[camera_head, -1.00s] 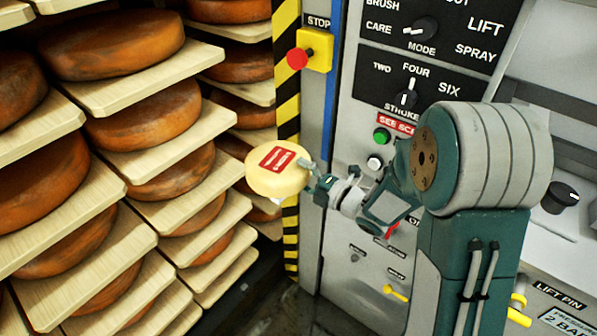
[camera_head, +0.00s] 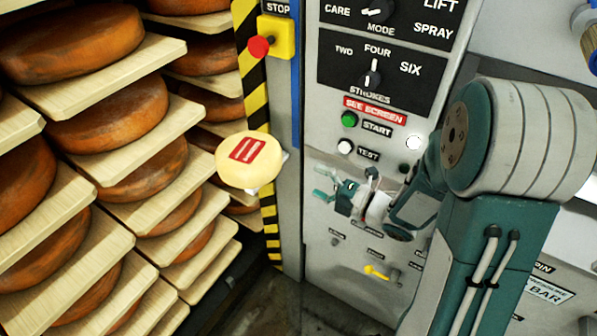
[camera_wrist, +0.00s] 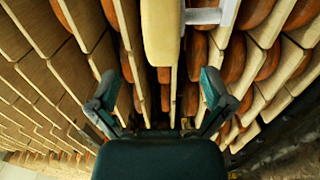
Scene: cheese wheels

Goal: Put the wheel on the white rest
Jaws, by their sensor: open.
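The pale yellow wheel (camera_head: 249,163) with a red label is in the middle of the head view, in front of the striped post. A small part of the white rest (camera_head: 285,157) shows at its right edge; the wheel hides the remainder. In the wrist view the wheel (camera_wrist: 160,32) is seen edge-on at the top, with the pale rest (camera_wrist: 207,15) against its right side. My gripper (camera_head: 322,184) is open and empty, to the right of the wheel with a clear gap. In the wrist view its fingers (camera_wrist: 158,92) are spread wide.
Shelves of brown cheese wheels (camera_head: 110,110) fill the left. A striped post (camera_head: 254,85) with a red stop button (camera_head: 259,47) stands behind the wheel. A grey control panel (camera_head: 330,130) with knobs and a yellow lever (camera_head: 376,271) is close behind my gripper.

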